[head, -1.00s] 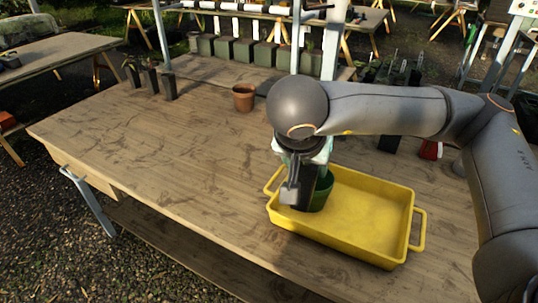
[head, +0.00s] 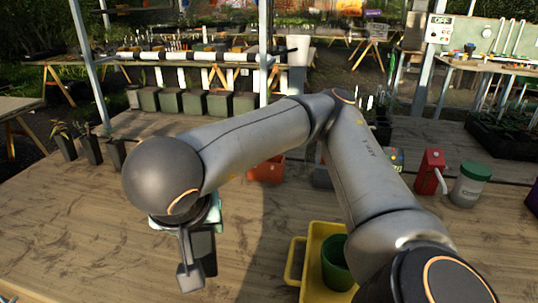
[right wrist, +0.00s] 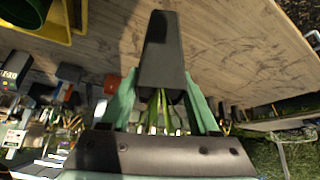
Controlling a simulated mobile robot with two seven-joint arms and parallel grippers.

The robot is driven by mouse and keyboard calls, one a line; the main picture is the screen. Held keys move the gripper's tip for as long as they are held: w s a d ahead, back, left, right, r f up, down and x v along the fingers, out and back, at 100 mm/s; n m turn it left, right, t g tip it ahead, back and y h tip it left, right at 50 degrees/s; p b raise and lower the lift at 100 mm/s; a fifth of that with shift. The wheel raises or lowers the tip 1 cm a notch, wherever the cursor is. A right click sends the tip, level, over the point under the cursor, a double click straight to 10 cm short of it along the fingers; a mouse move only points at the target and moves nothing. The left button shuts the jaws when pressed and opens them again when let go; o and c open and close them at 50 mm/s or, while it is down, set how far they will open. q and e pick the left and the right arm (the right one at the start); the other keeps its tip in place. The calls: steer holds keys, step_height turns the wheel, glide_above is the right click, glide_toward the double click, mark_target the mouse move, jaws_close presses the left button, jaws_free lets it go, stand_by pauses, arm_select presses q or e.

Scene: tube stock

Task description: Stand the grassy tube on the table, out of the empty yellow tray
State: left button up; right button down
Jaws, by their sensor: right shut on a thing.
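The grassy tube is a black, square, tapering pot with green stems, shown in the right wrist view (right wrist: 162,50) between pale green fingers. My right gripper (right wrist: 163,110) is shut on it, around the stem end. In the head view the dark tube (head: 204,252) hangs below my right wrist, over the bare wood left of the yellow tray (head: 294,262). I cannot tell whether its base touches the table. A green round pot (head: 335,265) is in the tray, which my right arm partly hides. My left gripper is not in view.
Several black tubes with plants (head: 90,150) stand at the back left of the table (head: 70,240). An orange-red container (head: 267,170) is behind my arm. A red dispenser (head: 430,172) and a lidded jar (head: 470,184) stand at the right. The left of the table is clear.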

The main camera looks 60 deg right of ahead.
steer(key=shift+w+a, duration=0.15)
steer(key=shift+w, duration=0.25)
steer(key=shift+w+f, duration=0.15)
arm_select(q)
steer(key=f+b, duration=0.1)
steer(key=b, duration=0.1)
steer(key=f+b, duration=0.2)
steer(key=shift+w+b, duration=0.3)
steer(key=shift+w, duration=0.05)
arm_select(e)
steer(key=w+d+f, duration=0.2)
steer(key=w+f, duration=0.4)
steer(key=w+d+f, duration=0.2)
steer(key=w+f, duration=0.4)
steer(key=shift+w+d+f, duration=0.25)
steer(key=shift+w+f, duration=0.1)
steer(key=shift+w, duration=0.05)
